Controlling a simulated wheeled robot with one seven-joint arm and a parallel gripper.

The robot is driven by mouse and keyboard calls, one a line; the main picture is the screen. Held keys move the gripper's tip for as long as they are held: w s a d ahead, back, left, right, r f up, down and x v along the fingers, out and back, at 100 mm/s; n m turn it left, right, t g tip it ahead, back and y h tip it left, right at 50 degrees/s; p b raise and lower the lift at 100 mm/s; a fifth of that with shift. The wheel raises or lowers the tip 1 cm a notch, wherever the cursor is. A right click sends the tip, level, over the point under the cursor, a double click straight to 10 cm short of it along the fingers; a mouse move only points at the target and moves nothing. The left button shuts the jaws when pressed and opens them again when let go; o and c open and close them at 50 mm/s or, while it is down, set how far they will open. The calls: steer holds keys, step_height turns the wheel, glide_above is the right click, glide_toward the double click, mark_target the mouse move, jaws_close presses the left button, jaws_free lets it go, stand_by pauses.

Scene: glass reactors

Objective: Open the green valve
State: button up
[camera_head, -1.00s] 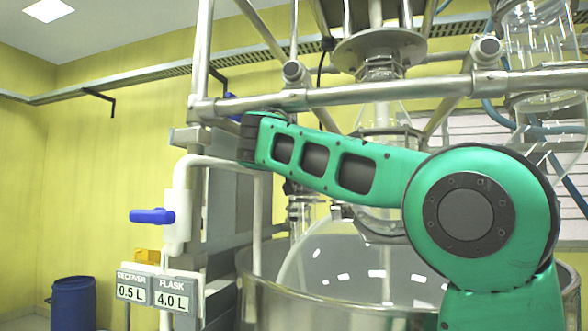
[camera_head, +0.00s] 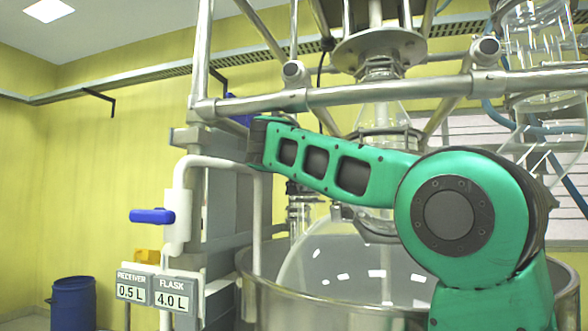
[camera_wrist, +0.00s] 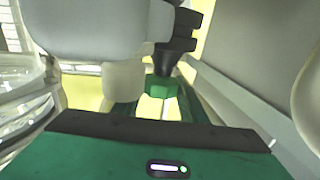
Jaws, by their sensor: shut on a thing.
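In the wrist view my gripper (camera_wrist: 162,98) points away from the camera, past its green body and dark front edge. Its jaws are shut on a green piece (camera_wrist: 163,86), which seems to be the handle of the green valve. The exact contact is small and hard to make out. A black part is just beyond it, and a pale, rounded body, likely the valve's pipe (camera_wrist: 90,32), is at upper left. In the head view my gripper and the green valve are hidden behind the grey column and frame at the end of my green forearm.
A blue-handled valve (camera_head: 152,216) is on a white pipe at left, above the receiver and flask displays (camera_head: 153,290). A steel vessel (camera_head: 330,312) and a metal rail (camera_head: 390,90) lie close to my arm. A blue barrel (camera_head: 73,303) stands at lower left.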

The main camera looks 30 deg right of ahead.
steer(key=shift+r+n+t+y, duration=0.1)
steer(key=shift+n+t+y, duration=1.1)
steer(key=shift+n+y, duration=0.85)
steer(key=shift+y, duration=1.05)
steer(key=shift+a+n+t, duration=0.1)
steer(key=shift+n+t, duration=0.15)
steer(key=shift+t, duration=0.05)
steer(key=o, duration=1.1)
steer(key=shift+c, duration=0.2)
steer(key=shift+w+h, duration=0.15)
steer(key=shift+h, duration=0.15)
steer(key=shift+m+h, duration=0.4)
steer(key=shift+m, duration=0.2)
steer(key=shift+m+g+h, duration=1.5)
steer(key=shift+m+h, duration=0.2)
steer(key=shift+h, duration=0.7)
steer(key=v, duration=1.1)
